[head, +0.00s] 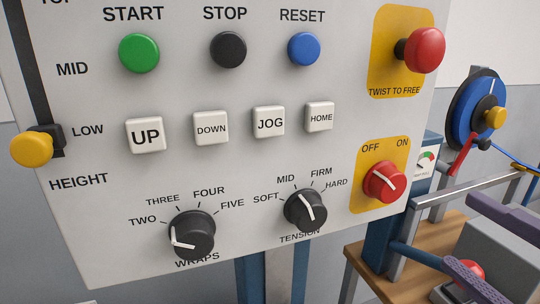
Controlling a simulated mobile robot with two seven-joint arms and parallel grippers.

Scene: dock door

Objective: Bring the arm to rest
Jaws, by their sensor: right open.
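My right gripper (463,230) is at the right edge. Its two purple-grey fingers are spread apart with nothing seen between them, and the rest of the arm is outside the picture. It is right of the control panel (110,225) and apart from it, in front of a grey box (505,250) with a red button (469,269). The lower finger partly covers the red button; I cannot tell whether it touches it. My left gripper is not in view.
The panel carries several buttons, a WRAPS knob (192,234), a TENSION knob (305,210), a red switch (384,182) and a yellow slider (33,148) at LOW. A wooden top (420,240), a metal rail (465,190) and a blue reel (470,105) stand at right.

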